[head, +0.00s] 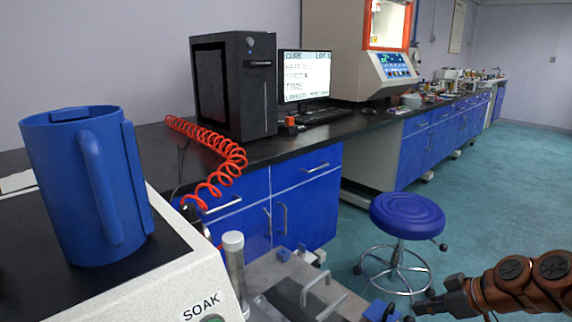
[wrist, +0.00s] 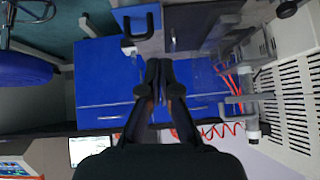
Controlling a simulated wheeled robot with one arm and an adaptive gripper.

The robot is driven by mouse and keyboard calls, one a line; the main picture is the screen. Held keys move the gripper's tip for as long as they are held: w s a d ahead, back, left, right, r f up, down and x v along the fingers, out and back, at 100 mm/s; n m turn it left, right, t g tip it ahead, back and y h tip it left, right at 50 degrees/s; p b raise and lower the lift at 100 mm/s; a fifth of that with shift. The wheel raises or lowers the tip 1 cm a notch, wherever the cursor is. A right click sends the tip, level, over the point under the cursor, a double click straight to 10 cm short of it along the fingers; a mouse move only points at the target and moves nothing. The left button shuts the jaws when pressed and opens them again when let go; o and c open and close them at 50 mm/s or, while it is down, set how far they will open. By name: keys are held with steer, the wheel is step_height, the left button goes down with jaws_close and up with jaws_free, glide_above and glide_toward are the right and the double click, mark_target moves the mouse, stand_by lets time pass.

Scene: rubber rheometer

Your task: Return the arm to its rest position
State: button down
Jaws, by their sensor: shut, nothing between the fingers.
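My arm (head: 520,283), with brown-orange links, reaches in from the lower right of the head view. My gripper (wrist: 159,68) shows in the wrist view with its two dark fingers together and nothing between them. In the head view its dark end (head: 440,301) is low at the right, in front of the blue stool and to the right of the metal handles. The far part of the arm is cut off by the frame edge.
A blue mug-like vessel (head: 75,190) stands on the light machine marked SOAK (head: 180,290). Metal handles (head: 318,291) rise beside it. A red coiled hose (head: 215,150), computer tower (head: 235,85) and blue cabinets (head: 305,205) lie behind. The blue stool (head: 407,217) stands on open floor.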

steer(key=s+a+r+g+h+p, duration=0.1)
steer(key=s+a+r+g+p, duration=0.1)
steer(key=s+a+r+p, duration=0.3)
steer(key=s+a+r+m+g+p, duration=0.1)
steer(key=s+a+r+p, duration=0.1)
steer(key=a+r+p, duration=0.45)
steer(key=s+a+r+g+h+p, duration=0.15)
steer(key=s+r+p, duration=0.25)
steer(key=r, duration=0.4)
steer(key=s+r+m+g+h+p, duration=0.3)
steer(key=s+r+m+p, duration=0.3)
steer(key=s+r+p, duration=0.9)
steer(key=a+r+p, duration=0.1)
steer(key=p, duration=0.2)
steer(key=shift+s+r+m, duration=0.3)
steer(key=shift+r, duration=0.1)
steer(key=shift+h, duration=0.25)
